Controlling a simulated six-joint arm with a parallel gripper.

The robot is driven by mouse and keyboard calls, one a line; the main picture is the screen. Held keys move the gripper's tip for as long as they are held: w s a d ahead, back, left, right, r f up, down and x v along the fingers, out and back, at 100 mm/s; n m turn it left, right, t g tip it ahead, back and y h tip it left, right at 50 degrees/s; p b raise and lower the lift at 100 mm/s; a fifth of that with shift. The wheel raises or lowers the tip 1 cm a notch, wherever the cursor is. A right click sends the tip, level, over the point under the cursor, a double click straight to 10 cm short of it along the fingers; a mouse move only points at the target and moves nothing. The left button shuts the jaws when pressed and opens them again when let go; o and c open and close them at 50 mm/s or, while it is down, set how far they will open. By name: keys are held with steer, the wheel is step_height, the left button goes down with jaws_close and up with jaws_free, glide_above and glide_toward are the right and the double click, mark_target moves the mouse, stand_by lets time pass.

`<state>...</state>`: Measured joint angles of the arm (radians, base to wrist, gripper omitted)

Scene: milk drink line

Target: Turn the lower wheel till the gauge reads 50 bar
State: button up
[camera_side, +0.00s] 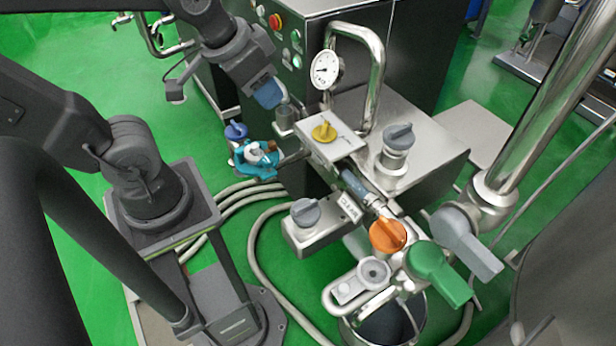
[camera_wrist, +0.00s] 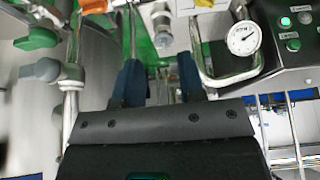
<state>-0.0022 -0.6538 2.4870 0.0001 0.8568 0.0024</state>
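The round white gauge (camera_side: 325,69) stands beside a bent steel pipe; it also shows in the wrist view (camera_wrist: 244,38). Its numbers are too small to read. Several turning knobs are in view: a yellow one (camera_side: 324,131) on a steel plate, a grey one (camera_side: 397,137) on the steel box, a lower grey one (camera_side: 305,212), an orange one (camera_side: 388,236) and a blue one (camera_side: 236,131). I cannot tell which is the lower wheel. My gripper (camera_side: 268,92) is above and left of the yellow knob. In the wrist view its blue fingers (camera_wrist: 160,82) are apart, with nothing visibly held.
A green handle (camera_side: 440,272) and a grey handle (camera_side: 466,242) stick out at the lower right. The bent steel pipe (camera_side: 378,70) rises close to my gripper. A control panel (camera_side: 282,35) with buttons is behind. Hoses (camera_side: 255,236) lie on the green floor.

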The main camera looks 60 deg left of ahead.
steer(key=w+f+g, duration=0.1)
steer(key=w+f, duration=0.1)
steer(key=f, duration=0.1)
steer(key=w+f, duration=0.2)
steer(key=f, duration=0.1)
steer(key=w+f+g, duration=0.1)
steer(key=w+f, duration=0.1)
steer(key=f, duration=0.1)
steer(key=shift+w+a+f+g, duration=0.2)
steer(key=shift+w+f+g, duration=0.05)
steer(key=shift+f+g, duration=0.05)
steer(key=g, duration=0.3)
glide_toward(306, 205)
steer(key=f, duration=0.9)
steer(key=shift+s+f, duration=0.2)
steer(key=shift+f, duration=0.15)
jaws_close()
